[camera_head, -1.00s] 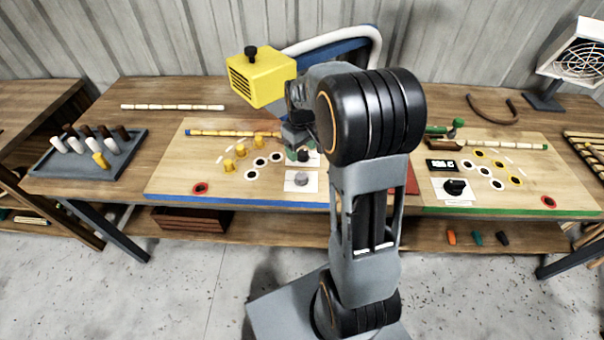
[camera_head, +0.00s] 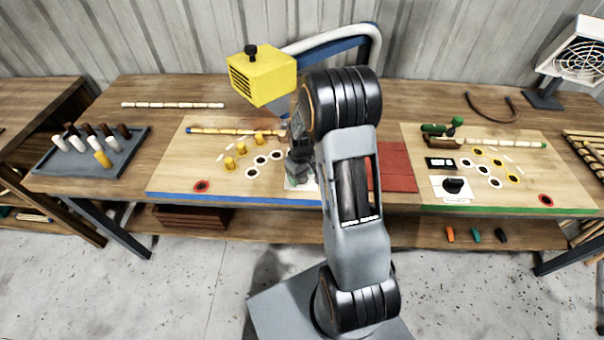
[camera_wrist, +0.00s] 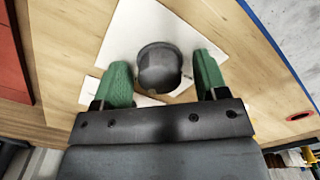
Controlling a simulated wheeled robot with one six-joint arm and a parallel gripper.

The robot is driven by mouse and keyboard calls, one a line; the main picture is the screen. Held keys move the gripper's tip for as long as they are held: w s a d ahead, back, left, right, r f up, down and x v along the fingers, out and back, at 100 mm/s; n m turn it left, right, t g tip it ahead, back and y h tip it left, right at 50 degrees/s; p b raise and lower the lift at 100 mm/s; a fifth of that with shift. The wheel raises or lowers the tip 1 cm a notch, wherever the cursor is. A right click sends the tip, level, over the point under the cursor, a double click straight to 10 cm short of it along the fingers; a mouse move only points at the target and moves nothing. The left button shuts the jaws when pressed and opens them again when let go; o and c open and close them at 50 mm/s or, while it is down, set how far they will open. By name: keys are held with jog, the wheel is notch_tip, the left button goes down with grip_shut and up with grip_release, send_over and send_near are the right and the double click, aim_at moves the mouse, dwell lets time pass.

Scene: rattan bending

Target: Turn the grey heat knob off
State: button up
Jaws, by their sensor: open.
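The grey heat knob (camera_wrist: 158,66) sits on a white card (camera_wrist: 125,30) on the wooden board in the wrist view. My gripper (camera_wrist: 163,80) is open, with one green finger on each side of the knob. Small gaps show between the knob and the fingers. I cannot tell how deep the fingers reach around it. In the head view my gripper (camera_head: 298,172) is low over the blue-edged board (camera_head: 215,180), and my arm hides the knob there.
A yellow heater box (camera_head: 262,75) hangs over the board. Yellow pegs (camera_head: 242,148) and a rattan pole (camera_head: 215,131) are left of my gripper. A red mat (camera_head: 395,165) lies to the right. Another board (camera_head: 530,180) with a black knob (camera_head: 453,185) is further right.

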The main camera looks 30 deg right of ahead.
jog(key=shift+c, duration=0.4)
jog(key=c, duration=0.7)
jog(key=shift+d, duration=0.15)
jog(key=shift+c, duration=0.8)
jog(key=shift+f+n+b, duration=0.1)
jog(key=shift+n+b, duration=0.85)
jog(key=shift+n, duration=1.05)
jog(key=n+b, duration=0.1)
jog(key=n, duration=0.3)
jog(key=shift+n+b, duration=0.3)
jog(key=n+b, duration=0.1)
jog(key=n, duration=0.3)
jog(key=shift+a+n+b, duration=0.2)
jog(key=shift+n+b, duration=0.35)
jog(key=shift+n, duration=2.25)
